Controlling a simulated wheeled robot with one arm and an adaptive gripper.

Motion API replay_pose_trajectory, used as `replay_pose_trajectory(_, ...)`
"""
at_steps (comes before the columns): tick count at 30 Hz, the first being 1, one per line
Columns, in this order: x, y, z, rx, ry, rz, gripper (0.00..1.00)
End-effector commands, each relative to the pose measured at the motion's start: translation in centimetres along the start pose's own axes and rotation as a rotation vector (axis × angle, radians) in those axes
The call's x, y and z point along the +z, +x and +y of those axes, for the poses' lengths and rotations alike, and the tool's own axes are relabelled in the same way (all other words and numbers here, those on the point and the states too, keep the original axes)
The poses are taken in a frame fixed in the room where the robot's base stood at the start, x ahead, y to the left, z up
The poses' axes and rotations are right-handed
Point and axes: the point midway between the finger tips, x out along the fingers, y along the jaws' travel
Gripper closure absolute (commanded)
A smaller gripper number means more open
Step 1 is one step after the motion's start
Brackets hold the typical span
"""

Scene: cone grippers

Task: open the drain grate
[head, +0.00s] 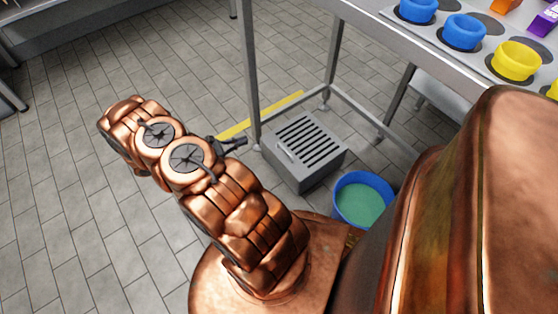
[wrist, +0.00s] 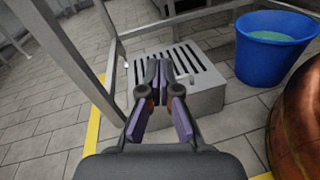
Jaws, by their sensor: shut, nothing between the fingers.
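The drain grate (head: 310,138) is a slotted dark-striped lid lying flat on top of a grey box (head: 318,172) on the floor. A small pale bar handle (head: 285,153) shows near its left edge. In the wrist view the grate (wrist: 193,56) is straight ahead, with its handle (wrist: 186,78) just right of my fingertips. My gripper (head: 240,141) is left of the box in the head view. In the wrist view my gripper (wrist: 159,66) is shut and empty, its fingers covering part of the grate and box front. I cannot tell whether they touch it.
A blue bucket (head: 337,200) with green contents stands close to the right of the box. Metal table legs (head: 250,80) and a low bar stand around and behind it. Yellow floor tape (head: 262,115) runs nearby. The tiled floor at left is clear.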

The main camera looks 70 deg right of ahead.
Motion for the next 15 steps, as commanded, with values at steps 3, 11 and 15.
replay_pose_trajectory(3,-5.2,1.8,-1.3,0.042,-0.050,-0.031,1.00)
replay_pose_trajectory(11,-13.5,4.8,-3.6,0.131,-0.137,-0.079,1.00)
replay_pose_trajectory(15,-16.3,5.8,-4.6,0.165,-0.168,-0.093,1.00)
